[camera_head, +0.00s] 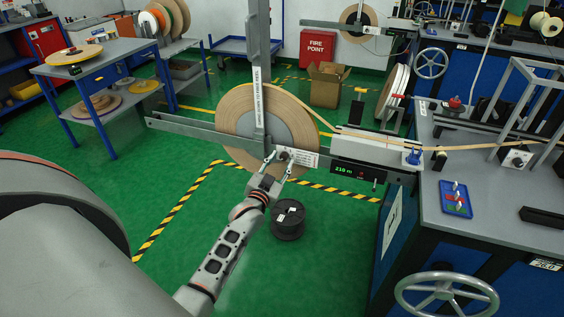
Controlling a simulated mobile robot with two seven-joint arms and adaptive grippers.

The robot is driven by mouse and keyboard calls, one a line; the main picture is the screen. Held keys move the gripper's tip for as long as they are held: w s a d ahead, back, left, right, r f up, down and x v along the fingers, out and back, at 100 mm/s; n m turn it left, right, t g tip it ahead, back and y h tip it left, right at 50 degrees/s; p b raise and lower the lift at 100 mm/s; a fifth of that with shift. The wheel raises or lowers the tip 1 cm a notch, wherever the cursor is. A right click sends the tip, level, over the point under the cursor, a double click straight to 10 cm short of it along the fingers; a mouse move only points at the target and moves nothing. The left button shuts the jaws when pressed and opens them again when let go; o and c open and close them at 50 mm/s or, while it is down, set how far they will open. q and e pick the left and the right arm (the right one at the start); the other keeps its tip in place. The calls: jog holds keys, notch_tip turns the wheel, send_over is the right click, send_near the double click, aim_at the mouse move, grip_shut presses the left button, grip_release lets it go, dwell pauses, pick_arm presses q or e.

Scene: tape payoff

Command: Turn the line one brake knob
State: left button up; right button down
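The line one brake knob appears as a small dark knob (283,155) at the hub of the large tan tape reel (236,122). The reel hangs upright on a grey frame with a vertical post in front of it. My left gripper (281,158) reaches up from the bottom to the hub. Its two fingers are spread, one on each side of the knob. I cannot tell whether either finger touches it. My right gripper is not in view.
A bench (480,190) with a handwheel (446,293) and a display reading 219 m (357,171) stands right of the reel. Tape runs from the reel across it. A black spool (288,220) sits on the floor below. Green floor lies open to the left.

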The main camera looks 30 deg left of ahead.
pick_arm(q)
jog(key=shift+w, duration=0.5)
jog(key=shift+c, duration=0.4)
grip_shut()
jog(key=shift+r, duration=0.1)
